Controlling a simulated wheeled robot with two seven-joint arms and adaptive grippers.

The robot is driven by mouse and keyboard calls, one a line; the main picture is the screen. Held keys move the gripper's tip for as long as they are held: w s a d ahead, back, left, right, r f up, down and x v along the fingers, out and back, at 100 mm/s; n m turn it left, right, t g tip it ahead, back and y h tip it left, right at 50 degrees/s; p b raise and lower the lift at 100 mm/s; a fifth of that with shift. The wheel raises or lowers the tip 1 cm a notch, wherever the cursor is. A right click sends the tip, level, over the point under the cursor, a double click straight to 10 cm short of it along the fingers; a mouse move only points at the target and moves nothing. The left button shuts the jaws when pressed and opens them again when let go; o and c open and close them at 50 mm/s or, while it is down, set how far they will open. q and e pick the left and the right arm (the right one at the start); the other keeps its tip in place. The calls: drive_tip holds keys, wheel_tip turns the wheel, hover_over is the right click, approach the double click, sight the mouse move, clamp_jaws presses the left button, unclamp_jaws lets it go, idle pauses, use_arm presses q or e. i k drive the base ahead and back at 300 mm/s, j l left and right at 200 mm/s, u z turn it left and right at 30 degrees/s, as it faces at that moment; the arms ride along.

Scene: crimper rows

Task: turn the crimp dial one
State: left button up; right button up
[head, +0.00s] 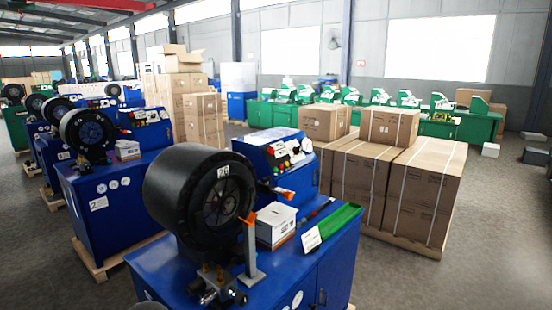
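The nearest blue crimper (310,268) stands in the lower middle of the head view. Its large black round head (200,195) carries a label that looks like "20". Behind the head, a slanted blue control box (262,142) has a panel (287,150) with small gauges, buttons and knobs, several of them red. The knobs are too small to tell which is the crimp dial or where it points. Neither of my grippers shows in this view.
An orange and grey upright (250,250), a white box (276,222) and a green tray (333,226) sit on the crimper's top. Strapped cartons (425,190) stand close behind at right. More blue crimpers (110,190) line the left.

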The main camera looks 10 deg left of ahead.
sight(296, 151)
drive_tip(key=u, duration=0.55)
drive_tip(key=i+l+u, duration=0.35)
drive_tip(key=l+u, duration=0.15)
drive_tip(key=i+l+u, duration=0.1)
drive_tip(key=l+u, duration=0.15)
drive_tip(key=l, duration=0.15)
drive_tip(key=i+l+u, duration=0.2)
drive_tip(key=l, duration=0.15)
drive_tip(key=l+u, duration=0.25)
drive_tip(key=k+l, duration=0.05)
drive_tip(key=l, duration=0.05)
